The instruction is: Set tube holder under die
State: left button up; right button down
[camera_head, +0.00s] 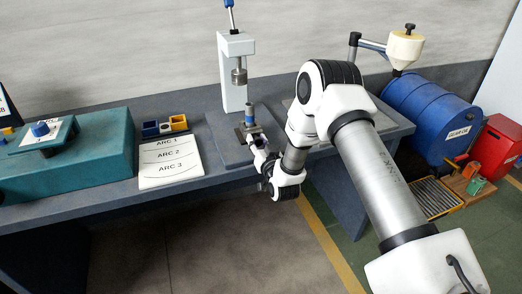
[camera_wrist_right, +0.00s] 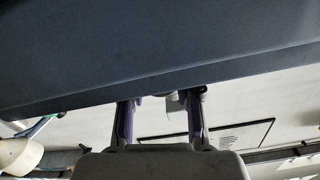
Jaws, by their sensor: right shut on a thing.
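The press (camera_head: 233,70) is a white frame with a blue-tipped lever, standing at the back of the bench. Its grey cylindrical die (camera_head: 239,77) hangs from the head. The tube holder (camera_head: 250,116), a small upright post with a blue band and a dark base, is in front of the press and below the die's height. My right gripper (camera_head: 257,143) reaches it from the front and is shut on it. In the right wrist view my two fingers (camera_wrist_right: 160,112) stand apart with a small greyish piece between their tips. Exact contact is too small to see. My left gripper is not in view.
A grey plate (camera_head: 222,146) lies under the press. Left of it are an ARC 1–3 card (camera_head: 170,164), blue and yellow bins (camera_head: 164,127) and a teal machine (camera_head: 80,152). A blue drum (camera_head: 428,112) and red can (camera_head: 494,145) stand right of the bench.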

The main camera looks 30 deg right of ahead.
jog(key=shift+w+d+f, duration=0.1)
jog(key=shift+w+d, duration=0.05)
jog(key=shift+w, duration=0.4)
jog(key=c, duration=0.8)
grip_release()
jog(key=shift+s, duration=0.15)
jog(key=v, duration=1.2)
